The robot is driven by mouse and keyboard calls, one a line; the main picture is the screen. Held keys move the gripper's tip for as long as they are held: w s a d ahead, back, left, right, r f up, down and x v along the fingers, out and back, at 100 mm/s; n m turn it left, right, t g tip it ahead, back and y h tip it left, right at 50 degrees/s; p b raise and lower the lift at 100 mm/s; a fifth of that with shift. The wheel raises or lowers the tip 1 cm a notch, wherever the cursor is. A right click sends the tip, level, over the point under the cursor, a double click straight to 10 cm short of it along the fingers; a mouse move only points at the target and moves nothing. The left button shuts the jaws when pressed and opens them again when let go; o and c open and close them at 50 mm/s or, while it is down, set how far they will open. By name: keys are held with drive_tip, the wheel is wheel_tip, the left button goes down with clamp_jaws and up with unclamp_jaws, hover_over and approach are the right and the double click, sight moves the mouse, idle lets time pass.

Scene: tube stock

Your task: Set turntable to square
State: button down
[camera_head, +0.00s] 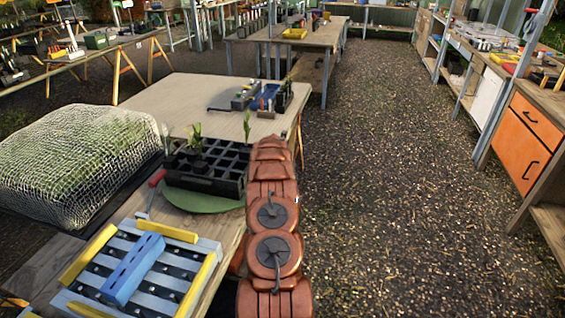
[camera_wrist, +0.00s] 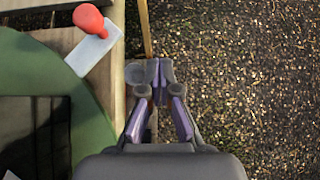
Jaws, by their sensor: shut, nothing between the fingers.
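The turntable (camera_head: 200,200) is a green disc on the near table, with a black tray of square cells (camera_head: 205,170) on it. The wrist view shows part of the green disc (camera_wrist: 92,130) at the left, with the dark tray (camera_wrist: 35,135) on it. A red knob (camera_wrist: 88,18) on a pale flat piece (camera_wrist: 93,52) lies beside the disc near the table edge. My gripper (camera_wrist: 158,72) is shut and empty, right of the disc, over the table edge and gravel. The head view does not show my gripper; my orange arm hides the table's right edge.
A red-handled tool (camera_head: 156,179) lies left of the disc. A blue block (camera_head: 132,268) sits on a slatted grey and yellow rack (camera_head: 80,300) in front. A netted mound (camera_head: 75,165) stands left. Behind the tray, the tabletop (camera_head: 185,100) is mostly clear. Gravel floor is open at right.

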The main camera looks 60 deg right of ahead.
drive_tip(key=s+a+r+b, duration=0.2)
drive_tip(key=s+a+r, duration=0.1)
drive_tip(key=s+r, duration=0.2)
drive_tip(key=shift+a+r, duration=0.25)
drive_tip(key=shift+r, duration=0.4)
